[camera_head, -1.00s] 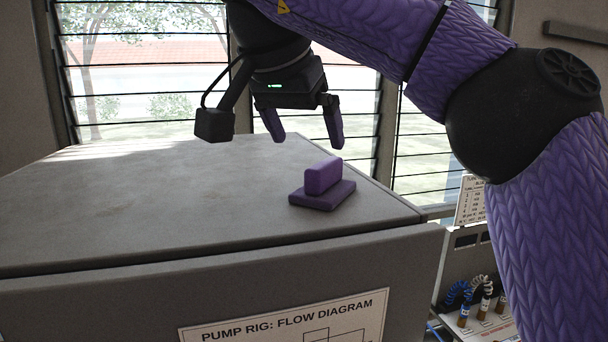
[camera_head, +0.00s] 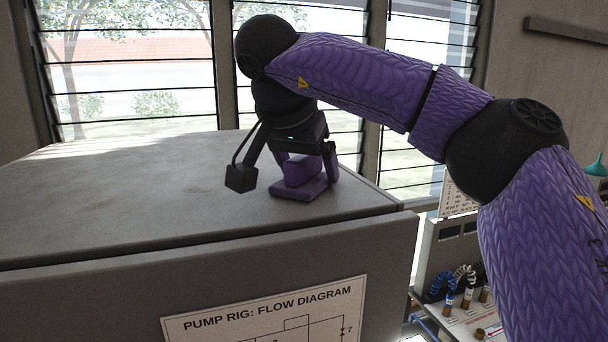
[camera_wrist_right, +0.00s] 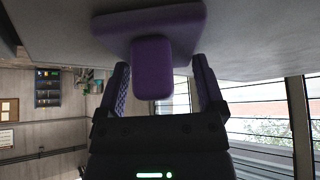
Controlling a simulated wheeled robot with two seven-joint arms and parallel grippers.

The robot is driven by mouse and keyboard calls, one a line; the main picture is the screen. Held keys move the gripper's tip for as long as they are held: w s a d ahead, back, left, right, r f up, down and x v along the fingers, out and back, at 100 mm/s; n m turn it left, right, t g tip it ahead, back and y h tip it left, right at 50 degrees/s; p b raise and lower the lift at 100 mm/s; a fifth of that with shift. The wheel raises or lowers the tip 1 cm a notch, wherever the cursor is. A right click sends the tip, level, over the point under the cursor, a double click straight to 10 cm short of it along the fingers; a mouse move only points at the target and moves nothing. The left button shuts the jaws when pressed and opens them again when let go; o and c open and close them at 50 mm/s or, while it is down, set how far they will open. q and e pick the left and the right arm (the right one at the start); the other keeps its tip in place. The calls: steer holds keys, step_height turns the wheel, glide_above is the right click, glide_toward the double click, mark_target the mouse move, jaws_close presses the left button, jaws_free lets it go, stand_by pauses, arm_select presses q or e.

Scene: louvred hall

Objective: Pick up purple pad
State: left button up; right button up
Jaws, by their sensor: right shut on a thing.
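The purple pad (camera_head: 301,190) is a flat slab with an upright block as a handle. It rests on the grey cabinet top near its right edge. My right gripper (camera_head: 304,177) points down over it, one finger on each side of the handle, shut on it. In the right wrist view the pad (camera_wrist_right: 115,27) is at the top, its handle reaching between the fingers of the gripper (camera_wrist_right: 160,70). My left gripper is not in view.
The grey cabinet top (camera_head: 130,200) is bare to the left of the pad. Louvred windows (camera_head: 130,70) stand behind it. A sign on pump flow (camera_head: 265,315) is on the cabinet front. A bench with hoses (camera_head: 462,300) is at the lower right.

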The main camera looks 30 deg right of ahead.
steer(key=shift+r, duration=0.1)
step_height(320, 180, up, 10)
steer(key=p, duration=0.3)
